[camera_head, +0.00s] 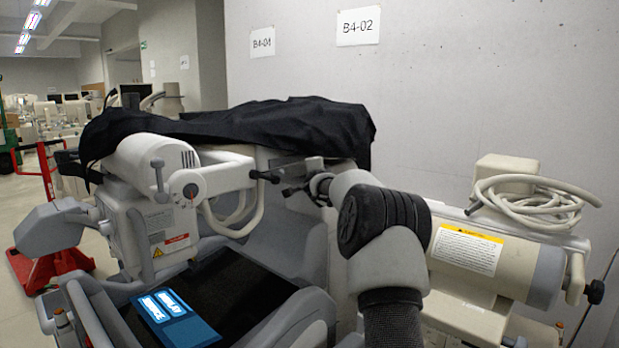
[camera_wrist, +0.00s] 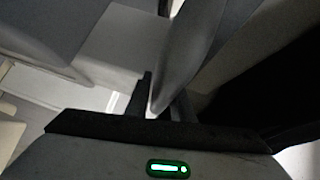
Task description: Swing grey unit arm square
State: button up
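The grey unit (camera_head: 285,240) stands in the middle of the head view, partly under a black cover (camera_head: 290,125). Its pale jointed arm (camera_head: 218,180) reaches right from a thick cylinder and ends in a dark knob (camera_head: 265,176). My gripper (camera_head: 294,190) is just right of that knob, with dark fingers; whether they touch it I cannot tell. In the wrist view the gripper's fingers (camera_wrist: 164,105) stand apart. A tapered grey part (camera_wrist: 175,60) shows between or beyond them; no grip on it is visible. My forearm hides part of the unit's right side.
A beige unit (camera_head: 490,260) with a coiled hose (camera_head: 530,200) stands close at the right. A concrete wall (camera_head: 500,90) is behind. A red cart (camera_head: 45,265) stands at the left; open floor (camera_head: 25,190) lies beyond it.

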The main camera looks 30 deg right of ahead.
jog(key=o, duration=0.3)
jog(key=shift+s+d+f, duration=0.1)
jog(key=shift+s+d, duration=0.05)
jog(key=shift+d, duration=0.2)
jog(key=b+v, duration=0.6)
jog(key=v, duration=1.1)
jog(key=shift+a, duration=0.25)
jog(key=shift+s, duration=0.1)
